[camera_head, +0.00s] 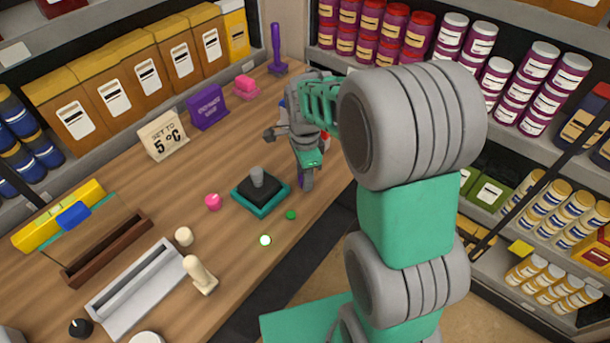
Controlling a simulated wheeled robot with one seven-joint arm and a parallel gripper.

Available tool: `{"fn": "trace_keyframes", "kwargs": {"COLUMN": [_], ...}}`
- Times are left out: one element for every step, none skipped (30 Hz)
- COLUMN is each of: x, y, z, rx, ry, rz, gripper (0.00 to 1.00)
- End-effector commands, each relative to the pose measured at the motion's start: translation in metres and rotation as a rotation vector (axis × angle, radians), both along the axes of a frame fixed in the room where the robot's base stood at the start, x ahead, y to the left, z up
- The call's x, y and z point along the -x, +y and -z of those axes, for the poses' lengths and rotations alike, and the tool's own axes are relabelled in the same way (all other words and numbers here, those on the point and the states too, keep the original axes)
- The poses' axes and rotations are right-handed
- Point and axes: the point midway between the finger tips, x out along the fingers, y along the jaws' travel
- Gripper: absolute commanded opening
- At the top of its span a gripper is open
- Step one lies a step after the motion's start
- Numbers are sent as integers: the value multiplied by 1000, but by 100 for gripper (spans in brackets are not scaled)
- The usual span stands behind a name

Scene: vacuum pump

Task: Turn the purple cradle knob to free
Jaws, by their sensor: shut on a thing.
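My gripper (306,181) points down over the counter, near its right edge and just right of a black-and-teal base with a grey post (258,179). It is shut on a small purple piece, which I take to be the purple cradle knob (304,182). Only a sliver of purple shows between and below the fingers. The knob's markings, its turn angle and most of the cradle are hidden behind my gripper and arm.
A pink knob (213,202), a green button (291,215) and a glowing light (265,240) sit nearby on the counter. Stocked shelves border the counter.

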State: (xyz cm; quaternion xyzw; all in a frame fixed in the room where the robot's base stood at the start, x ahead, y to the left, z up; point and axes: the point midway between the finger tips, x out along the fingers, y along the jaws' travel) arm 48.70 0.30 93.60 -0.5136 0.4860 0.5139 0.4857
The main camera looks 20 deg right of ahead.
Motion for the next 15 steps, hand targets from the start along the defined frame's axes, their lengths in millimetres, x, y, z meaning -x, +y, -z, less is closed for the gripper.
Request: {"fn": "trace_keyframes", "kwargs": {"x": [0, 0, 0, 0, -1, 0, 0, 0, 0, 0, -1, 0, 0, 0, 0], "y": [0, 0, 0, 0, 0, 0, 0, 0, 0, 0, 0, 0, 0, 0, 0], "z": [0, 0, 0, 0, 0, 0, 0, 0, 0, 0, 0, 0, 0, 0, 0], "rx": [0, 0, 0, 0, 0, 0, 0, 0, 0, 0, 1, 0, 0, 0, 0], "ry": [-1, -1, -1, -1, -2, -2, -2, -2, -2, -2, -3, -2, -2, -2, -2], "rz": [-26, -46, -75, -99, -122, -157, -183, -211, -248, -277, -305, -344, -372, -401, -440], "gripper": [0, 0, 0, 0, 0, 0, 0, 0, 0, 0, 0, 0, 0, 0, 0]}}
